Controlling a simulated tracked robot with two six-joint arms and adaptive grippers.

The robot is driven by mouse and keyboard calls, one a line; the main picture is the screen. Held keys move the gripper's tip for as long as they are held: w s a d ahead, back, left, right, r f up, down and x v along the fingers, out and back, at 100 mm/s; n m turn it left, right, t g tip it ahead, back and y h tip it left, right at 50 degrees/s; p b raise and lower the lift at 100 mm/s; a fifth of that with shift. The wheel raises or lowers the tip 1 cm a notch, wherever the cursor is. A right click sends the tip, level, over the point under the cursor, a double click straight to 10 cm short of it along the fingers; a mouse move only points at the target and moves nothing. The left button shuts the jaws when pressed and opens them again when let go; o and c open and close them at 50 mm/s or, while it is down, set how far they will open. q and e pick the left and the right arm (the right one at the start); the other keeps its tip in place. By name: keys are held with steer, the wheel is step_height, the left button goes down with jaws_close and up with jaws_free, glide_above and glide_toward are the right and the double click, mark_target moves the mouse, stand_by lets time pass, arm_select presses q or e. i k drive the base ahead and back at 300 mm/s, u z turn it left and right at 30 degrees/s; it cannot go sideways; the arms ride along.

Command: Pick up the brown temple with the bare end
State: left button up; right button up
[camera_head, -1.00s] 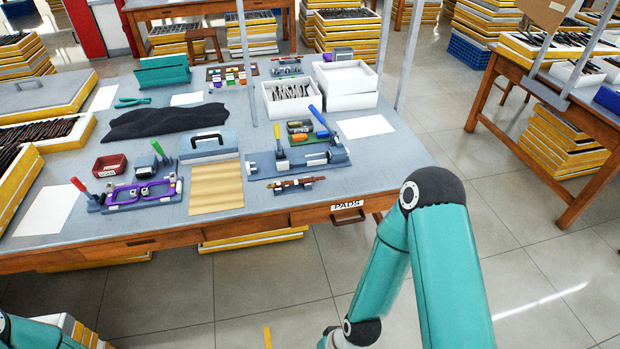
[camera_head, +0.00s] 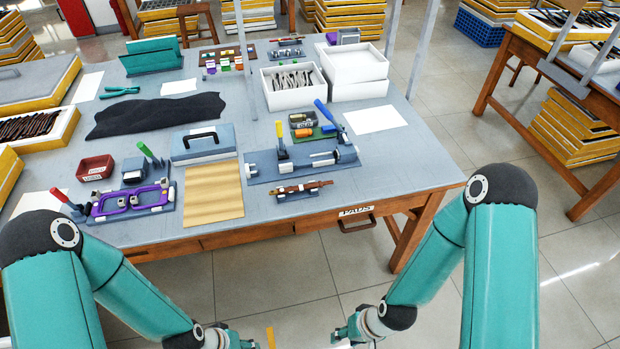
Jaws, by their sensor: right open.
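A brown temple (camera_head: 290,190) lies across a small blue-grey rest (camera_head: 318,194) near the front edge of the table, in front of a blue-grey fixture. Its ends are too small to tell whether one is bare. My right gripper (camera_head: 341,335) is low in the picture, in front of the table and apart from the temple. It is open, with nothing seen between its fingers. My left gripper (camera_head: 238,343) is at the bottom edge, partly cut off, also apart from the temple. Its opening is not clear.
The blue-grey fixture (camera_head: 262,176) with upright yellow and blue handles stands just behind the temple. A tan pad (camera_head: 214,194) and a purple frame in a fixture (camera_head: 130,201) lie to the left. A white bin of temples (camera_head: 292,98) is farther back. A drawer handle (camera_head: 357,225) juts below the tabletop.

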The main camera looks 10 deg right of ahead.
mark_target(282, 191)
steer(key=u, duration=0.05)
steer(key=i, duration=0.45)
steer(key=u, duration=0.6)
